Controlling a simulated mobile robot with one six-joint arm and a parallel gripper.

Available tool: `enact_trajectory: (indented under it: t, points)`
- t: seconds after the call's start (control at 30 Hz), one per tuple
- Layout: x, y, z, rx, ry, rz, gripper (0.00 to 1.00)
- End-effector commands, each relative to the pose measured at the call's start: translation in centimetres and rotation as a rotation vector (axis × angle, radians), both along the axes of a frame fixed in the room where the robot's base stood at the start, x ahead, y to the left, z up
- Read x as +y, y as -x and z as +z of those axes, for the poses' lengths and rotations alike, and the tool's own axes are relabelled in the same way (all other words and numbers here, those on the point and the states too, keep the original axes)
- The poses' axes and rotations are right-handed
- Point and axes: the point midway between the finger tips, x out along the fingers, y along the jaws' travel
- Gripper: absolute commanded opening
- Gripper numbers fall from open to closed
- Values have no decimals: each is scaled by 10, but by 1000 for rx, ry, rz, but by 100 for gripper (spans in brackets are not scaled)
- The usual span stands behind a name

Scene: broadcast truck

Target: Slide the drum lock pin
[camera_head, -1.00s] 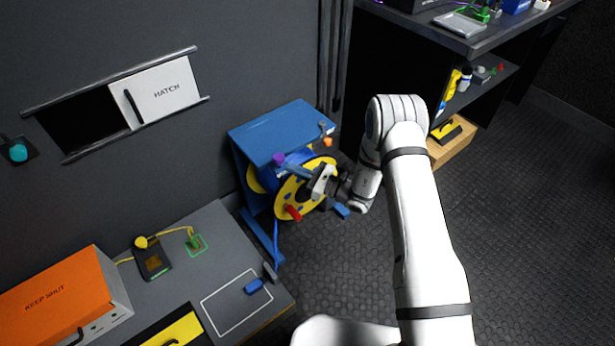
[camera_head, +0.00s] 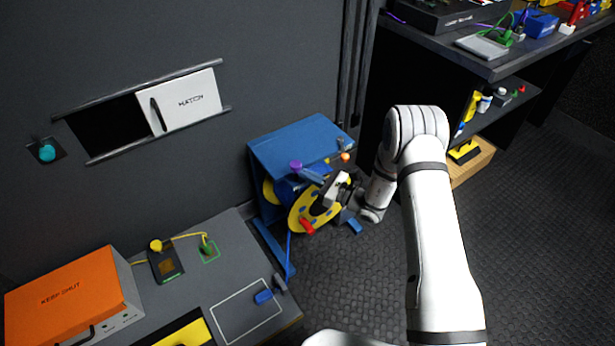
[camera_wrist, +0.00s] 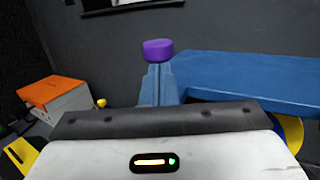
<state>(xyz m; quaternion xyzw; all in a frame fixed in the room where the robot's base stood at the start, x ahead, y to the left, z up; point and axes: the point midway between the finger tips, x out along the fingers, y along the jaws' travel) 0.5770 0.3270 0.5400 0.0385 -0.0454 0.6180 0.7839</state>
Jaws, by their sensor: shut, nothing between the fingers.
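The yellow drum flange (camera_head: 298,214) with a red handle (camera_head: 307,227) sits in a blue stand (camera_head: 300,146). A purple knob (camera_head: 295,166) shows at the stand's front; it is also in the wrist view (camera_wrist: 157,50). I cannot tell for sure whether it belongs to the lock pin. My gripper (camera_head: 303,172) is in front of the drum, its blue fingers shut together and empty. In the wrist view the fingertips (camera_wrist: 157,68) are right at the purple knob; whether they touch it is unclear. My gripper covers part of the drum.
An orange knob (camera_head: 345,157) is on the stand's right side. At lower left is a grey bench (camera_head: 225,235) with an orange KEEP SHUT box (camera_head: 75,290). A white hatch (camera_head: 190,102) is on the wall.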

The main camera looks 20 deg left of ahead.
Motion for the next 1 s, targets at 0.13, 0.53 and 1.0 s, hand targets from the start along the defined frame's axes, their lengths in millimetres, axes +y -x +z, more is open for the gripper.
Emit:
enact_trajectory:
  t: [0.13, 0.53, 1.0]
  points:
    - [0, -1, 4, -8, -6, 0, 0]
    - [-60, 9, -8, -2, -3, 0, 0]
    - [-93, 17, -13, 1, 0, 9, 0]
